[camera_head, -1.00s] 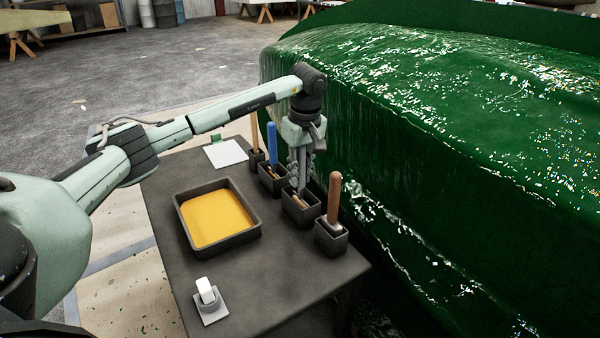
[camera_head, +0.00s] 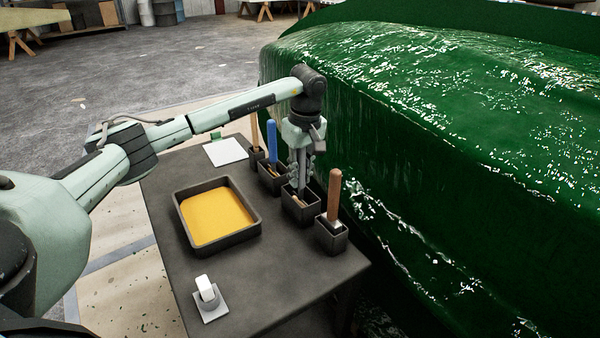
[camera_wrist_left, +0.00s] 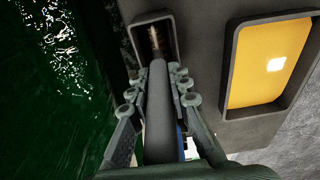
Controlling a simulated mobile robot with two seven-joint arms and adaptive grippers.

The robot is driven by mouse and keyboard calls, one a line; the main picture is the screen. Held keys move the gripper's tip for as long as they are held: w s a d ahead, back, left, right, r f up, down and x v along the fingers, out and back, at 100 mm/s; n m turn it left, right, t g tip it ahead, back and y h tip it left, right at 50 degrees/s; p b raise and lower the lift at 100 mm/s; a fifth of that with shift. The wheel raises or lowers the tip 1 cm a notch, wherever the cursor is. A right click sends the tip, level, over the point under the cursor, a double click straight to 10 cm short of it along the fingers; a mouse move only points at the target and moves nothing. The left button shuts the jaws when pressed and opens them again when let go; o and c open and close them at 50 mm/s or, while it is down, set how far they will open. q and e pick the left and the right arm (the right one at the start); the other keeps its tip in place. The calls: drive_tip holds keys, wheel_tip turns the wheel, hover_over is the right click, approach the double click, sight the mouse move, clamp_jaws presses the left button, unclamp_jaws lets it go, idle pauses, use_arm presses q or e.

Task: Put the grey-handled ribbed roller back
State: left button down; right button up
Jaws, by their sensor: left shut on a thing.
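My left gripper (camera_head: 303,165) points down over the tool holders and is shut on the grey handle (camera_head: 301,178) of the roller. In the left wrist view the handle (camera_wrist_left: 160,115) runs between the fingers of the gripper (camera_wrist_left: 157,92). The roller's lower end reaches into the mouth of a dark open box holder (camera_head: 300,210), which also shows in the wrist view (camera_wrist_left: 171,20). A ribbed, brownish part (camera_wrist_left: 156,38) shows inside its opening. I cannot tell whether it touches the holder floor. My right gripper is not in view.
A wooden-handled tool (camera_head: 334,198) stands in the holder in front, and a blue-handled one (camera_head: 272,142) stands behind. A tray of yellow material (camera_head: 255,221) and a white object on a plate (camera_head: 206,290) are on the table. The green hull (camera_head: 450,130) rises close on the right.

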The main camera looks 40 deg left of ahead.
use_arm(q)
drive_tip(key=shift+f, duration=0.1)
drive_tip(key=c, duration=1.3)
unclamp_jaws()
drive_tip(key=shift+c, duration=0.2)
drive_tip(key=r, duration=0.4)
drive_tip(key=d+r, duration=0.1)
drive_tip(key=r, duration=0.7)
drive_tip(key=shift+s+d, duration=0.15)
drive_tip(key=shift+s, duration=0.15)
